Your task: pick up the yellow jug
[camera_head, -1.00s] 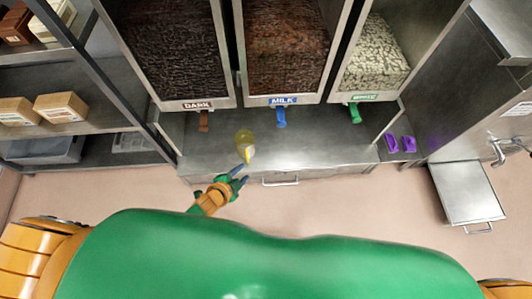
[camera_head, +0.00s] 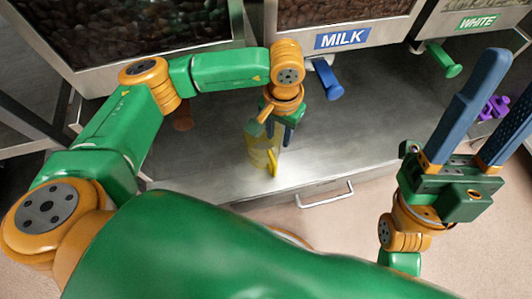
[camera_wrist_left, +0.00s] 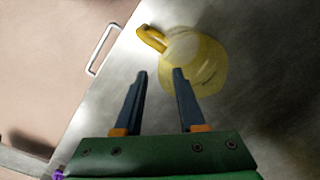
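The yellow jug (camera_head: 256,152) is see-through and stands on the steel counter (camera_head: 215,165) below the dispensers. My left gripper (camera_head: 279,132) points down close above it, overlapping its upper right side in the head view. In the left wrist view the jug (camera_wrist_left: 208,72) lies just past the fingertips, with its solid yellow handle (camera_wrist_left: 150,38) toward the upper left. The fingers of my left gripper (camera_wrist_left: 159,73) are apart with nothing gripped between them. My right gripper (camera_head: 510,82) is raised at the right of the head view, its blue fingers apart and empty.
Dispensers stand behind the counter, with a blue MILK lever (camera_head: 328,80), a green WHITE lever (camera_head: 444,60) and a brown lever (camera_head: 183,118). A drawer handle (camera_head: 325,195) juts from the counter front. Purple items (camera_head: 492,107) lie at the right.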

